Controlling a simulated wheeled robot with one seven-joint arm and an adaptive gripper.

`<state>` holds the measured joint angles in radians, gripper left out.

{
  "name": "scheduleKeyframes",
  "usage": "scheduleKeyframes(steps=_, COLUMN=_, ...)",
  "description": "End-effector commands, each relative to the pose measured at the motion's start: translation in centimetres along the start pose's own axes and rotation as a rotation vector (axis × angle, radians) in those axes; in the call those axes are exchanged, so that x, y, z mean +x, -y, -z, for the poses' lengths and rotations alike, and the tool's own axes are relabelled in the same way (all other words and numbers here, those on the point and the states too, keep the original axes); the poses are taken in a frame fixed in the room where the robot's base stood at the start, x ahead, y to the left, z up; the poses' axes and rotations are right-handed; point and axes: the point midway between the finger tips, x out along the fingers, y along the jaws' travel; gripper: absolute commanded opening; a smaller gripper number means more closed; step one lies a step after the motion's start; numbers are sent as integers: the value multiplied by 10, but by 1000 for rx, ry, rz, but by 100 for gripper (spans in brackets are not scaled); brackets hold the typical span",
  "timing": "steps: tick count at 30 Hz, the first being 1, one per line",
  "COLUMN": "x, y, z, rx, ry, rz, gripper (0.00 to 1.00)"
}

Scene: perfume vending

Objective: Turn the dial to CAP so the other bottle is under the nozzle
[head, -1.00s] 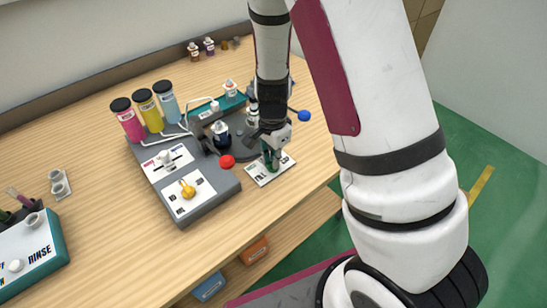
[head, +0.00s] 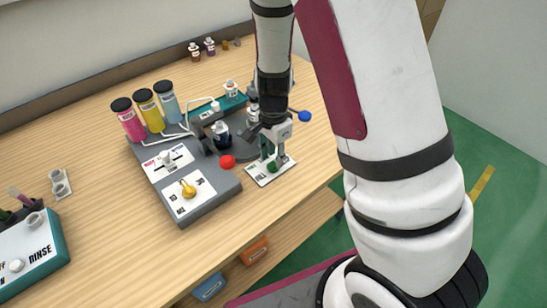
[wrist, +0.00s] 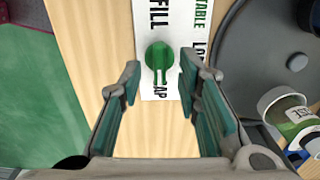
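The green dial (wrist: 158,57) sits on a white plate (wrist: 175,20) lettered FILL, LOAD and, partly covered, CAP. Its pointer is towards the bottom of the wrist view, at the CAP lettering. In the head view the dial (head: 272,167) shows below my gripper (head: 275,145). In the wrist view my gripper (wrist: 162,75) is open and empty, with one finger on each side of the dial. The grey turntable (wrist: 255,55) is at the right. A dark blue bottle (head: 221,134) stands by the nozzle arm in the head view. My arm hides part of the turntable.
The grey machine base has a red knob (head: 227,161), a yellow dial (head: 188,189) and a white lever (head: 167,158). Pink, yellow and blue canisters (head: 147,107) stand behind. A blue knob (head: 305,116) is right of my wrist.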

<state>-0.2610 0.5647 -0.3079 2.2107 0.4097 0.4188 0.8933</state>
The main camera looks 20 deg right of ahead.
Motion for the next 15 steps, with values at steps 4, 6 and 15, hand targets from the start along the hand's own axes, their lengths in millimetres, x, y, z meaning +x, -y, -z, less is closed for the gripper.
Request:
scheduleKeyframes(steps=4, x=-32, y=2, z=-1, rx=-4, ry=-1, rz=7, gripper=31)
scheduleKeyframes(steps=6, x=-46, y=1, z=-1, rx=-3, ry=-1, rz=6, gripper=31)
scheduleKeyframes(steps=15, x=-93, y=1, z=-1, rx=-2, ry=0, rz=4, gripper=31)
